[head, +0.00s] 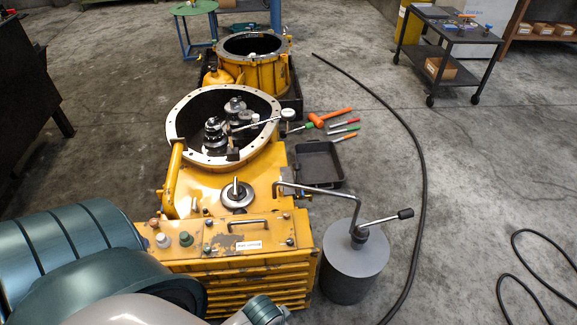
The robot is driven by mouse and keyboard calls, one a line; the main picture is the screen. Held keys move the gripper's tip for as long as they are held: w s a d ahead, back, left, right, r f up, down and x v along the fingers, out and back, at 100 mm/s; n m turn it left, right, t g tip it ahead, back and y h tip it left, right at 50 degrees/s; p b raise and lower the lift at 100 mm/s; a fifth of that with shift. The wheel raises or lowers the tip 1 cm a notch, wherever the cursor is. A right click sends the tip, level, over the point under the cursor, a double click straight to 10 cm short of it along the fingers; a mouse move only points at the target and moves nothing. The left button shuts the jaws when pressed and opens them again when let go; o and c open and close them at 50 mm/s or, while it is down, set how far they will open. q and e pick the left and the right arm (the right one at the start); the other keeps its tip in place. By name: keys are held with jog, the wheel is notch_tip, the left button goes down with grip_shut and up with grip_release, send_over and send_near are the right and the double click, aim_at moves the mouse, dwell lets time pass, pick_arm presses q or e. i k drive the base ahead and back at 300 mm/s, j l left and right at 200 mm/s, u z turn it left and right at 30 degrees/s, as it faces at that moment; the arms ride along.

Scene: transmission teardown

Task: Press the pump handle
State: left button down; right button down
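The pump handle (385,218) is a thin metal lever with a black knob at its right end. It sticks out to the right and slightly up from the top of a grey cylindrical pump (354,262). The pump stands upright on the floor, right of the yellow transmission housing (225,190). A bent grey pipe (322,190) runs from the pump top toward the housing. Nothing touches the handle. Teal and grey links of my arm fill the lower left, left of the handle. Neither of my grippers shows.
A black tray (318,163) and hand tools, including an orange mallet (330,117), lie beyond the pump. A black hose (418,170) curves along the floor to its right. A dark cart (450,48) stands at the back right. The floor between hose and cart is clear.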

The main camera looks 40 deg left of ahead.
aim_at(406, 213)
jog(key=i+u, duration=0.2)
jog(key=u, duration=0.2)
jog(key=i+l+u, duration=0.15)
jog(key=u, duration=0.25)
